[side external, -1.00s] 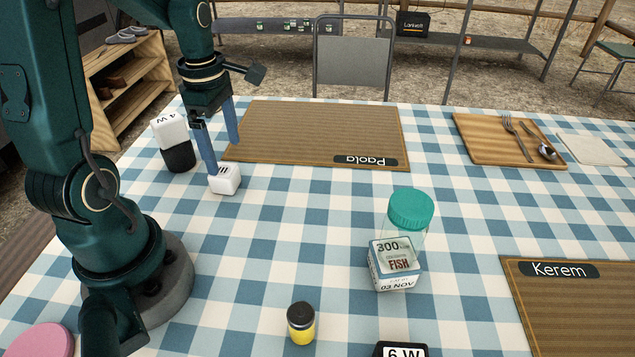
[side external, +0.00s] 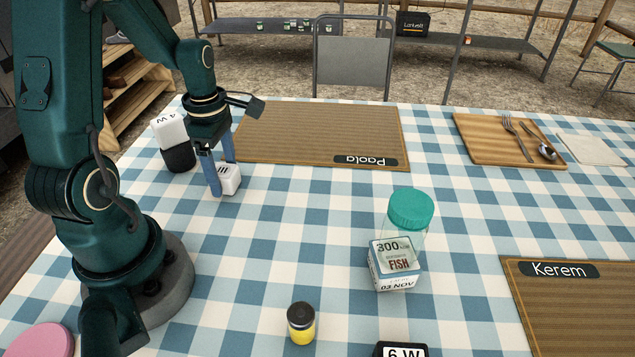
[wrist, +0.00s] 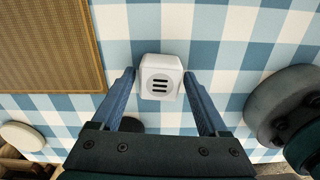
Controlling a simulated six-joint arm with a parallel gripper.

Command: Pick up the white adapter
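The white adapter (side external: 231,181), a small cube with three dark slots in its face, rests on the checked cloth. It also shows in the wrist view (wrist: 160,77) at the upper middle, slots toward the camera. My gripper (side external: 222,182) is low over the cloth at the adapter, its two blue fingers to either side of it. In the wrist view my gripper (wrist: 159,76) is open, with a narrow gap between each fingertip and the adapter. In the side external view the fingers hide part of the adapter.
A white-and-black "4 W" item (side external: 179,158) stands close left of my gripper. The Paola placemat (side external: 320,130) lies just behind. A green-lidded jar (side external: 410,210) stands by a "FISH" box (side external: 395,268) to the right. A yellow-and-black container (side external: 301,325) stands in front.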

